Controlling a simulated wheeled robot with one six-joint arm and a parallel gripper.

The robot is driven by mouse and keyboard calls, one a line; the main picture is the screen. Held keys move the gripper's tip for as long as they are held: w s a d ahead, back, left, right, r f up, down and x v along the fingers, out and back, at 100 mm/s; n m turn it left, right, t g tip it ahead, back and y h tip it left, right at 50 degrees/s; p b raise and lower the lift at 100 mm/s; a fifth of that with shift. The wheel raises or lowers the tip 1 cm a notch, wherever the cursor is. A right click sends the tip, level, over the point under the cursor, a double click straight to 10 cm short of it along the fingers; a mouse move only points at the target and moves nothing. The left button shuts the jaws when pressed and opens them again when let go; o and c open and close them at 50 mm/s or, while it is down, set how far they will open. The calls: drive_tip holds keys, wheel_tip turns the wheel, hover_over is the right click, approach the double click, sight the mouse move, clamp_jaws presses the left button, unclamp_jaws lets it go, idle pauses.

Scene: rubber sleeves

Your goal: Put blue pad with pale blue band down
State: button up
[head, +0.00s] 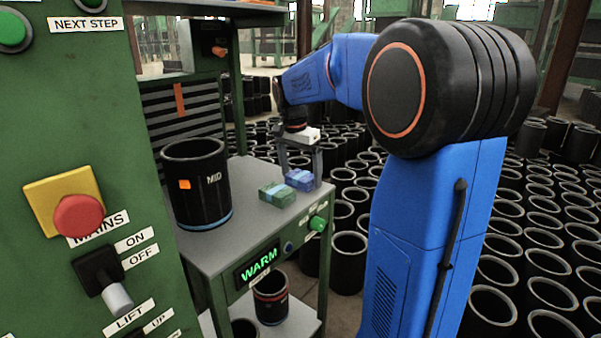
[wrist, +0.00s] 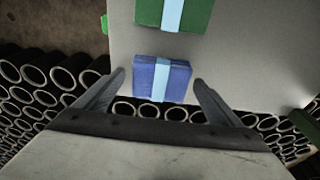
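The blue pad with pale blue band (head: 299,180) lies flat on the grey table top, close to its edge. It also shows in the wrist view (wrist: 177,80), with the band across its middle. My gripper (head: 301,165) is over the pad and points down. In the wrist view my gripper's fingertips (wrist: 159,78) stand apart, one to each side of the pad, with a gap at both sides. The gripper is open and holds nothing. I cannot tell exactly how high the fingertips are above the table.
A green pad with a pale blue band (head: 277,194) lies beside the blue one. A large black sleeve marked MID (head: 196,185) stands at the table's left. Many black sleeves fill the floor beyond the edge. A green control panel (head: 60,130) stands at the near left.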

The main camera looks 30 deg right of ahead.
sight(297, 178)
drive_tip(key=shift+r, duration=0.1)
wheel_tip(297, 178, up, 12)
drive_tip(key=a, duration=0.2)
drive_tip(key=s+a+f+n+t, duration=0.1)
drive_tip(key=s+a+f+n, duration=0.3)
drive_tip(key=s+f, duration=0.3)
drive_tip(key=s+a+f+n+t+y, duration=0.1)
drive_tip(key=s+a+f+n, duration=0.4)
drive_tip(key=s, duration=0.8)
drive_tip(key=s+a+f+n+t, duration=0.2)
drive_tip(key=s+a+f+n, duration=0.2)
drive_tip(key=s+f, duration=0.4)
drive_tip(key=shift+s+a+f+n+y, duration=0.25)
drive_tip(key=shift+s+f+n, duration=0.2)
drive_tip(key=shift+s, duration=0.6)
drive_tip(key=shift+o, duration=0.5)
drive_tip(key=shift+r, duration=0.15)
